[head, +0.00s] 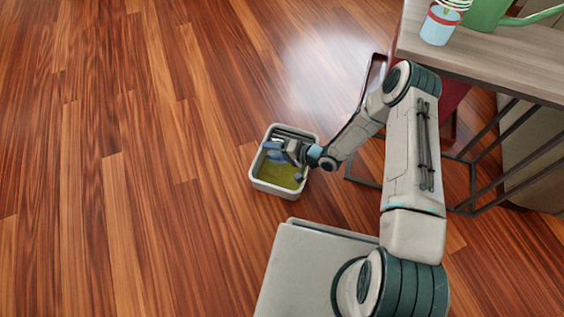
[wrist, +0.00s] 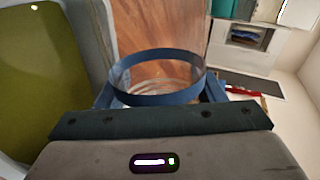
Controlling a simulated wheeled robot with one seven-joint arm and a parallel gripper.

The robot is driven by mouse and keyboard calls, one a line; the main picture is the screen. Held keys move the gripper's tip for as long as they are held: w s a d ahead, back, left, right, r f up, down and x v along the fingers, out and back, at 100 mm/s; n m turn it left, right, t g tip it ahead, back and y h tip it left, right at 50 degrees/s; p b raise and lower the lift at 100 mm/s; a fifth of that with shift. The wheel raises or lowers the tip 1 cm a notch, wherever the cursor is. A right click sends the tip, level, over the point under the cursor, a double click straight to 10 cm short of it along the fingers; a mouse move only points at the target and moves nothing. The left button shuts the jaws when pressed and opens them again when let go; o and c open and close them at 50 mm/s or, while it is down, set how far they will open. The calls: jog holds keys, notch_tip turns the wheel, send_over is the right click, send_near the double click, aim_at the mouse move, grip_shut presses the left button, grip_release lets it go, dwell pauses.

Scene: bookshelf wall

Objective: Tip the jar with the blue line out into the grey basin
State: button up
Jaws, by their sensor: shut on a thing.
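The grey basin (head: 277,191) stands on the wooden floor, with a yellow-green layer (head: 277,174) in its bottom. That view is rolled strongly to one side, with the basin's yellow-green contents (wrist: 38,85) at the left, so the jar appears tipped over. I see the floor through the jar and make out nothing inside it. In the head view the jar is small and partly hidden by my gripper.
A wooden-topped table (head: 490,52) with a dark metal frame stands at the right. It bears a light blue and red cup (head: 438,27) and a green watering can (head: 490,12). The floor left of the basin is clear.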

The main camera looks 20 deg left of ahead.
jog(key=r+n+t, duration=0.2)
jog(key=n, duration=0.1)
jog(key=shift+s+r+p, duration=0.1)
jog(key=shift+s+p, duration=0.15)
jog(key=shift+p, duration=0.15)
jog(key=shift+s+r+n+t+y, duration=0.15)
jog(key=shift+r+n+t+y, duration=0.15)
jog(key=shift+r+n+t, duration=0.75)
jog(key=n, duration=0.1)
jog(key=r+n+t+b, duration=0.1)
jog(key=n, duration=0.1)
jog(key=r+n+t+y+b, duration=0.1)
jog(key=n, duration=0.1)
jog(key=shift+s+r, duration=0.1)
jog(key=shift+s, duration=0.15)
jog(key=shift+s+r+n+t+y+b, duration=0.15)
jog(key=shift+r+n+y+b, duration=0.2)
jog(key=shift+n, duration=0.3)
jog(key=shift+w+r+n+t+y+b, duration=0.15)
jog(key=shift+r+n+b, duration=0.1)
jog(key=shift+r+n, duration=0.25)
jog(key=shift+s+f, duration=0.1)
jog(key=shift+f, duration=0.05)
